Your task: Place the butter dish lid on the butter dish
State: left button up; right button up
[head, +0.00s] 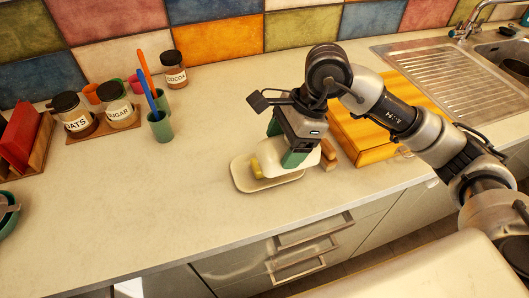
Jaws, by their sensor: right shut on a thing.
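The butter dish (241,179) is a pale, shallow tray on the counter, near its front edge. The end of a yellow block of butter (257,171) shows on it at the left. The white butter dish lid (268,154) is between the green fingers of my right gripper (284,146), which is shut on it. The lid is over the dish, with the butter's end showing beside its left side. I cannot tell whether the lid touches the dish. The gripper hides much of the lid and the dish's far right part. My left gripper is not in view.
An orange-yellow wooden box or board (365,135) and small brown pieces (328,157) lie just right of the dish. A green cup with utensils (160,126) and several jars stand at the back left. The counter left of the dish is clear. A sink is at the far right.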

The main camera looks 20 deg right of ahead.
aim_at(263, 144)
jog(key=w+a+f, duration=0.1)
jog(key=w+a+f+p, duration=0.1)
jog(key=w+a, duration=0.1)
jog(key=shift+w+a+f, duration=0.1)
jog(key=shift+w+f, duration=0.15)
jog(key=shift+f, duration=0.15)
notch_tip(263, 144, down, 3)
jog(key=shift+f+p, duration=0.1)
jog(key=shift+p, duration=0.35)
jog(key=shift+f, duration=0.4)
jog(key=shift+f, duration=0.15)
jog(key=o, duration=1)
jog(key=shift+o, duration=0.2)
